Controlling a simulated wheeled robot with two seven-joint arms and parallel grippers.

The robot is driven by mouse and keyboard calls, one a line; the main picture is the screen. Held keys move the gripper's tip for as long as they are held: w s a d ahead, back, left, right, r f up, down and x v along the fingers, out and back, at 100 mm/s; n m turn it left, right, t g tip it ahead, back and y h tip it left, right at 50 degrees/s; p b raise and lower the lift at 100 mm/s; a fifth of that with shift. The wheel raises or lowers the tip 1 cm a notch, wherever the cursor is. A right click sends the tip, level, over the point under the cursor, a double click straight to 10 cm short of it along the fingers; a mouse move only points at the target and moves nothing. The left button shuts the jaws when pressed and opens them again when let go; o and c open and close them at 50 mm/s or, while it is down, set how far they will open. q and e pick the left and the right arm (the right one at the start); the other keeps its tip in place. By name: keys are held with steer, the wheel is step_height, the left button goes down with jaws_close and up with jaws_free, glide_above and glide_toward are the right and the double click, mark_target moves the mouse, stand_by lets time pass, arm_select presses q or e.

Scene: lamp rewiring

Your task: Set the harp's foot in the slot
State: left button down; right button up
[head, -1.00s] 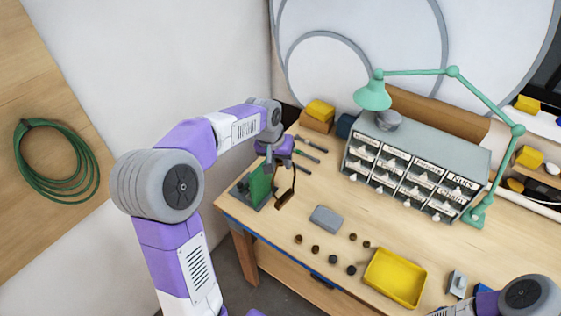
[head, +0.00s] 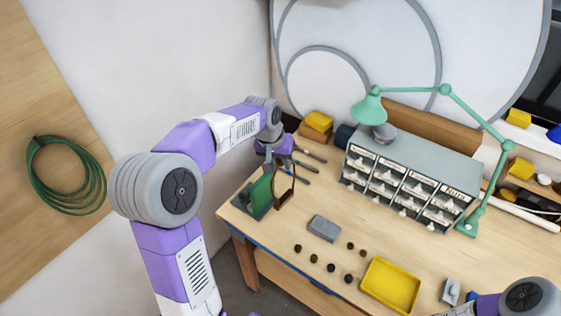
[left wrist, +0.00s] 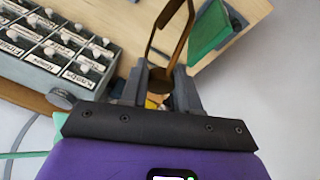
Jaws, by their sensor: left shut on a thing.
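My left gripper (head: 272,158) is shut on the harp (head: 292,187), a thin brown frame that hangs below the fingers at the table's left end. In the left wrist view the harp (left wrist: 153,45) rises from between the two fingers (left wrist: 158,88) as a narrow bent loop. A green upright piece on a dark grey base (head: 248,203) stands just left of the harp; its green part also shows in the left wrist view (left wrist: 208,30). I cannot make out the slot, nor whether the harp touches the base. My right gripper is out of view.
A grey block (head: 324,228) and several small dark knobs lie in front of a grey drawer cabinet (head: 420,165). A yellow tray (head: 390,286) is near the front edge. Tools (head: 308,155) lie behind the harp. A green lamp (head: 369,108) arches over the cabinet.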

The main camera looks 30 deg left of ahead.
arm_select(q)
step_height(320, 180, up, 2)
steer(key=shift+r+p, duration=0.1)
steer(key=shift+p, duration=0.5)
step_height(320, 180, up, 2)
steer(key=shift+r+p, duration=0.15)
steer(key=shift+p, duration=0.4)
steer(key=shift+r, duration=1.05)
steer(key=shift+s+f, duration=0.1)
steer(key=shift+f, duration=0.05)
